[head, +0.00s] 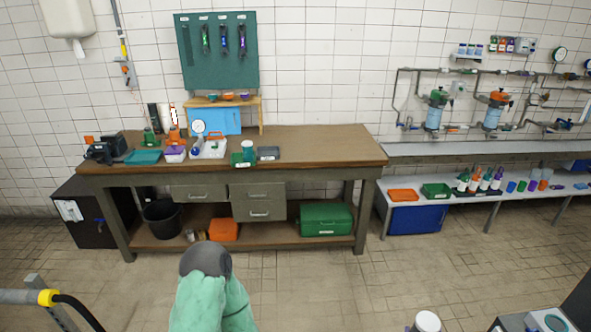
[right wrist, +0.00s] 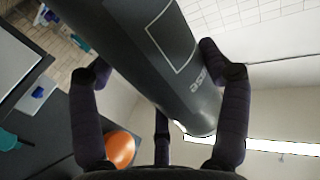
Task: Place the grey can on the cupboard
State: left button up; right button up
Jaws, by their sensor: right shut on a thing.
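The grey can (right wrist: 168,60) fills the upper middle of the right wrist view, a dark cylinder with a pale outlined label and light lettering. My right gripper (right wrist: 155,62) is shut around it, with fingers on both sides. The can is tilted in this view. My left gripper is not in view.
The workbench (head: 320,147) holds several tools and trays at its left and middle; its right part is bare. A green case (head: 326,220) lies on its lower shelf. A grey rail (head: 18,296) with a yellow collar is at lower left. Open floor lies before the bench.

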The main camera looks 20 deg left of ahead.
aim_at(252, 131)
jog(key=i+j+u, duration=0.55)
jog(key=u, duration=0.25)
jog(key=i+j+u, duration=0.1)
jog(key=i+u, duration=0.65)
